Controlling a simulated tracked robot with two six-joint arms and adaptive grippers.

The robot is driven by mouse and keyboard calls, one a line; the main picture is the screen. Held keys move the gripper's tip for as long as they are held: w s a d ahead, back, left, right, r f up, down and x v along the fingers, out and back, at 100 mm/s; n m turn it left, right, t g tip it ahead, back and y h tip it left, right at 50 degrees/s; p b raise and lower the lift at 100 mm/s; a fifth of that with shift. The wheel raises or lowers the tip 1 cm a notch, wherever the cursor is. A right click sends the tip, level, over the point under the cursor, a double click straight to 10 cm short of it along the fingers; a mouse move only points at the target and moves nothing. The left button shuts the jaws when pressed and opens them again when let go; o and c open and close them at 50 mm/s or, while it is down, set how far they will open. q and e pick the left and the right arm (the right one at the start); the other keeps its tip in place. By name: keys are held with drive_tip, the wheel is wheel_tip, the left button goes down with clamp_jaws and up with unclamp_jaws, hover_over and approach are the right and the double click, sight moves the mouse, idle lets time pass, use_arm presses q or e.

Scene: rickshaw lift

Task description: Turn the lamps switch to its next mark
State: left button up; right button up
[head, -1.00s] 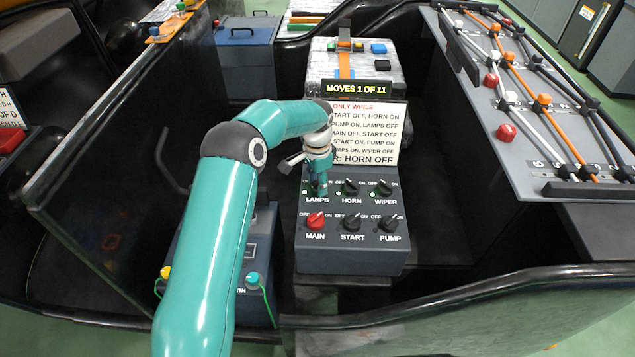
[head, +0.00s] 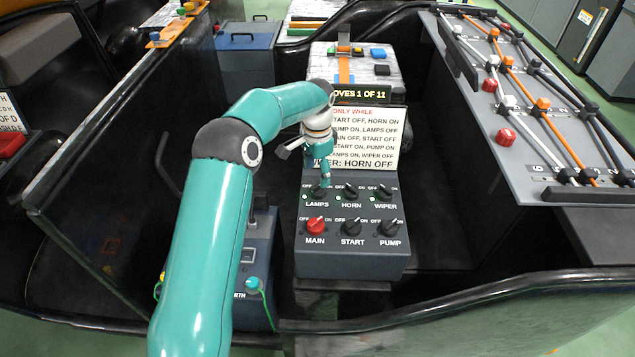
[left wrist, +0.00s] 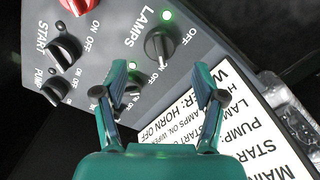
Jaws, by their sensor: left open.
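The lamps switch (head: 319,193) is a black knob at the upper left of the grey switch box. In the left wrist view the lamps knob (left wrist: 159,45) stands ahead of the fingers, with a lit green light beside it. Its exact pointer setting is hard to read. My left gripper (head: 325,180) is just above and behind the knob, apart from it. In the left wrist view the left gripper (left wrist: 160,78) has its two fingers spread, with nothing between them. My right gripper is out of view.
The switch box also carries the horn (head: 351,191), wiper (head: 384,188), red main (head: 315,226), start (head: 352,228) and pump (head: 390,228) knobs. A rule card (head: 375,155) stands behind, under a display (head: 372,93) reading moves 1 of 11. A rod panel (head: 520,175) is at right.

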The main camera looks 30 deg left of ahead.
sight(318, 186)
use_arm(q)
wheel_tip(318, 186, up, 6)
drive_tip(key=shift+f, duration=0.15)
